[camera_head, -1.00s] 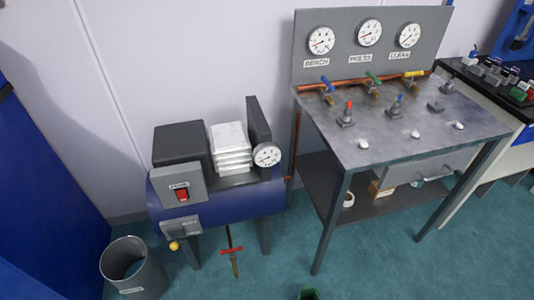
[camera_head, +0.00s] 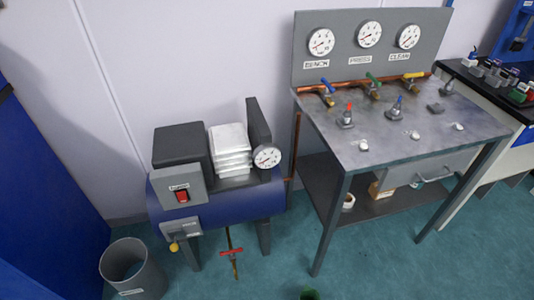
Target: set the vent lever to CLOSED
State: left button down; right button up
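No lever carries a label I can read as vent. A red-handled valve (camera_head: 231,252) hangs on a brass pipe below the blue compressor tank (camera_head: 233,205). Valves with blue (camera_head: 327,85), green (camera_head: 374,78) and yellow (camera_head: 413,75) handles sit on the copper pipe under the gauge panel (camera_head: 380,16). Fittings with a red top (camera_head: 348,115) and a blue top (camera_head: 397,106) stand on the bench top. A yellow knob (camera_head: 174,246) is at the tank's lower left. Neither of my grippers is in view.
The compressor's switch box (camera_head: 178,185) has a red switch. A grey bin (camera_head: 134,271) stands at the lower left. The steel bench (camera_head: 450,135) has a lower shelf and a drawer. Teal floor (camera_head: 370,270) is open in front. A small green object (camera_head: 309,294) is at the bottom edge.

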aim_at(175, 248)
jog(key=i+j+u, duration=0.1)
jog(key=u, duration=0.85)
